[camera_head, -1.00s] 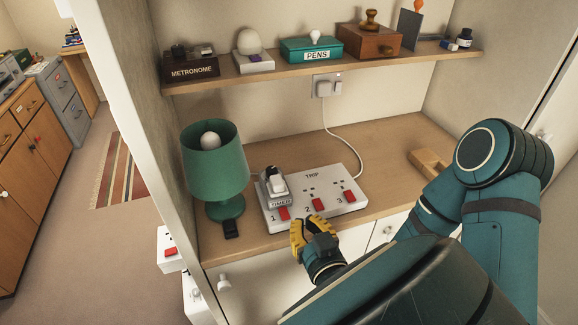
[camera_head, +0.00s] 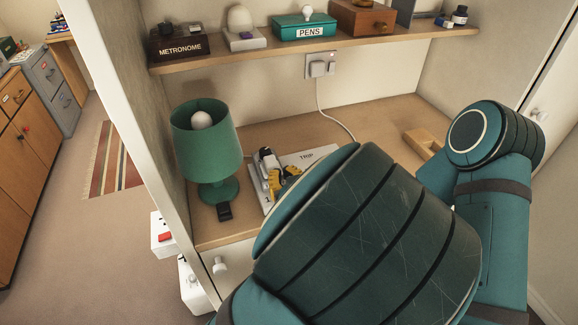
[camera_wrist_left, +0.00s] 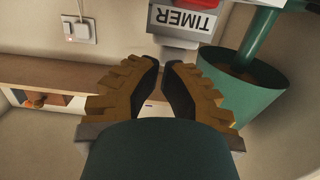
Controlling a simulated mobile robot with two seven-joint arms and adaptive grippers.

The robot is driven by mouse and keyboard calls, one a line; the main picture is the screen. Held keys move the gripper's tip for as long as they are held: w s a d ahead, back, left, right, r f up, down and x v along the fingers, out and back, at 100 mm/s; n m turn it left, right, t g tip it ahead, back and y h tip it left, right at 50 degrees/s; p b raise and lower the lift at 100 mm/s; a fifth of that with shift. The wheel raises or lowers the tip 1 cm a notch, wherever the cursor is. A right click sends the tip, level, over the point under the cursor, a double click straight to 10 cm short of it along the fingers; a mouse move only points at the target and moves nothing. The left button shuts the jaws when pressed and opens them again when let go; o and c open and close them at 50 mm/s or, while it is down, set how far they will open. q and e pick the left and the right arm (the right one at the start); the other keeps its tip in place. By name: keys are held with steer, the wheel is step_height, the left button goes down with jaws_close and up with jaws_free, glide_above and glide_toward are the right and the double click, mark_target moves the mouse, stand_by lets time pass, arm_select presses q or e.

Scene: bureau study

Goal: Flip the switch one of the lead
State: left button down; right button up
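The white extension lead (camera_head: 256,184) lies on the desk board, with the word TRIP at its back. A plug-in timer (camera_head: 268,163) stands at its left end, near the number 1. The timer's label (camera_wrist_left: 186,20) shows upside down in the wrist view, with a red part beside it; I cannot tell if that is a switch. My left gripper (camera_head: 284,178) is over the lead's left end, by the timer. Its fingertips (camera_wrist_left: 161,62) nearly meet, with nothing visible between them. My arm hides switch one and most of the lead. My right gripper is not in view.
A green lamp (camera_head: 207,150) stands close left of the lead, with a small black object (camera_head: 224,211) at its base. A shelf (camera_head: 300,49) with several items is above. A wall socket (camera_head: 320,66) is behind. A wooden tray (camera_head: 422,142) lies to the right.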

mark_target(283, 185)
arm_select(q)
steer(key=shift+w+f+b, duration=0.1)
steer(key=shift+f+b, duration=0.3)
steer(key=shift+f, duration=1.35)
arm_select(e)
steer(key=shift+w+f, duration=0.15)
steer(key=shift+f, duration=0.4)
arm_select(q)
steer(key=shift+w+g+p, duration=0.2)
steer(key=shift+g+p, duration=0.4)
steer(key=shift+p, duration=0.5)
steer(key=shift+f+h, duration=0.25)
steer(key=shift+h, duration=0.05)
steer(key=shift+f, duration=0.1)
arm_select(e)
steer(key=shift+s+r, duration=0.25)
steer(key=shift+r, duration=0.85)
